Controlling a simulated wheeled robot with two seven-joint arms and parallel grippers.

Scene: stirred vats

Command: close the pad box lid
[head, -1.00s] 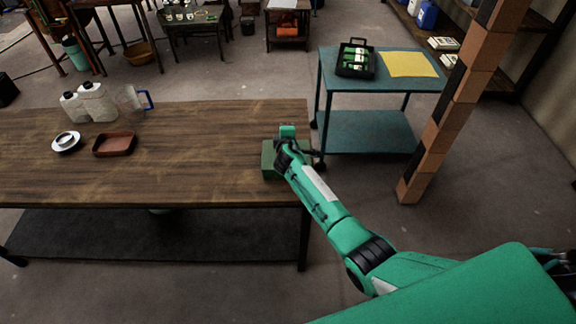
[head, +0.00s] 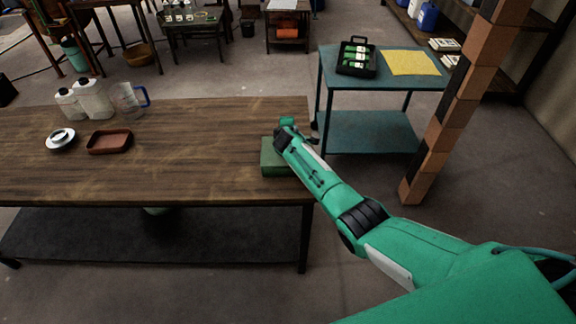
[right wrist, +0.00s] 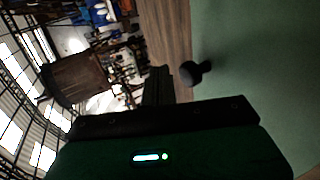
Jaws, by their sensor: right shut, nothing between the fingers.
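The green pad box (head: 272,160) sits at the right end of the wooden table, partly hidden behind my right arm. In the right wrist view a broad green surface, seemingly the box lid (right wrist: 265,70), fills the right side, with a black knob (right wrist: 197,73) at its edge. Whether the lid is open or shut I cannot tell. My right gripper (right wrist: 158,86) is shut and empty, close to the knob and apart from it in the picture. In the head view its fingers are hidden by the arm. My left gripper is not in view.
On the table's left stand white jugs (head: 92,99), a clear jug (head: 128,98), a brown tray (head: 110,142) and a round white-and-black item (head: 61,140). A teal cart (head: 375,85) stands beyond the right end, near a block pillar (head: 455,110). The table's middle is clear.

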